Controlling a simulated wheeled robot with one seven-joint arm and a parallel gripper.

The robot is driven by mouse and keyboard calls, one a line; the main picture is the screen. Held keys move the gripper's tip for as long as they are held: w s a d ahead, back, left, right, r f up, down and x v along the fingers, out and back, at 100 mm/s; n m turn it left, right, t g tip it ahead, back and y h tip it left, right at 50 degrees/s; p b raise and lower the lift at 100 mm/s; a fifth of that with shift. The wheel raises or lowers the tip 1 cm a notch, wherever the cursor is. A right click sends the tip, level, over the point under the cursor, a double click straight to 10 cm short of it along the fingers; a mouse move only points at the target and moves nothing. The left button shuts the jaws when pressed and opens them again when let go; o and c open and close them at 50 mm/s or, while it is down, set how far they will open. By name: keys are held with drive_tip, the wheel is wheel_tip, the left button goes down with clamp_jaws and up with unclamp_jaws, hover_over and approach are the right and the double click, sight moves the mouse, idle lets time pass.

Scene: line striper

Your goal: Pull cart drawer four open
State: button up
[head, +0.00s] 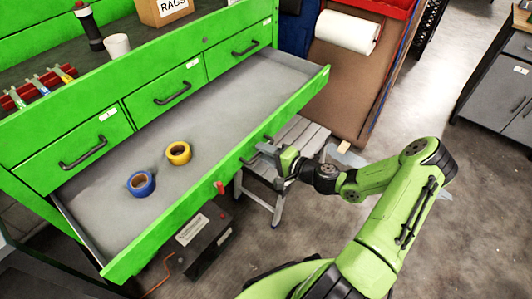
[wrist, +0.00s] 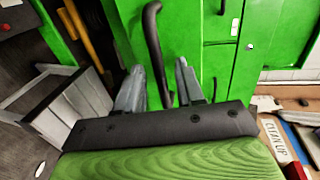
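The wide lower drawer (head: 215,205) of the green cart is pulled far out, with its grey floor showing. I take it as drawer four; no number on it is readable. Its black bar handle (head: 250,157) is on the front face, and shows upright in the wrist view (wrist: 153,38). My gripper (head: 266,150) is at this handle, in front of the drawer face. In the wrist view the two grey fingers of my gripper (wrist: 160,70) are apart, with the handle between them and gaps visible on both sides. Contact with the handle is not evident.
A blue tape roll (head: 141,183) and a yellow tape roll (head: 178,152) lie in the drawer. Three small drawers (head: 170,88) above are shut. A grey step stool (head: 298,140) stands close beside my gripper. Open floor (head: 450,220) lies to the right.

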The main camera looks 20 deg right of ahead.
drive_tip(key=p+v, duration=0.3)
drive_tip(key=v, duration=1.2)
drive_tip(key=shift+s+d, duration=0.2)
drive_tip(key=shift+s, duration=0.1)
drive_tip(key=shift+r, duration=0.15)
drive_tip(key=s+a+r+n+g+h+p, duration=0.1)
drive_tip(key=s+a+r+n+g+p, duration=0.3)
drive_tip(key=a+r+n+g, duration=0.5)
drive_tip(key=s+a+r+n+h+p, duration=0.1)
drive_tip(key=s+r, duration=0.4)
drive_tip(key=r, duration=0.6)
drive_tip(key=s+a+r+n+t+h+p, duration=0.1)
drive_tip(key=s+a+r+h+p, duration=0.3)
drive_tip(key=r, duration=0.8)
drive_tip(key=shift+s+n+h+p, duration=0.5)
drive_tip(key=shift+s+h+p, duration=0.25)
drive_tip(key=shift+h+p, duration=0.2)
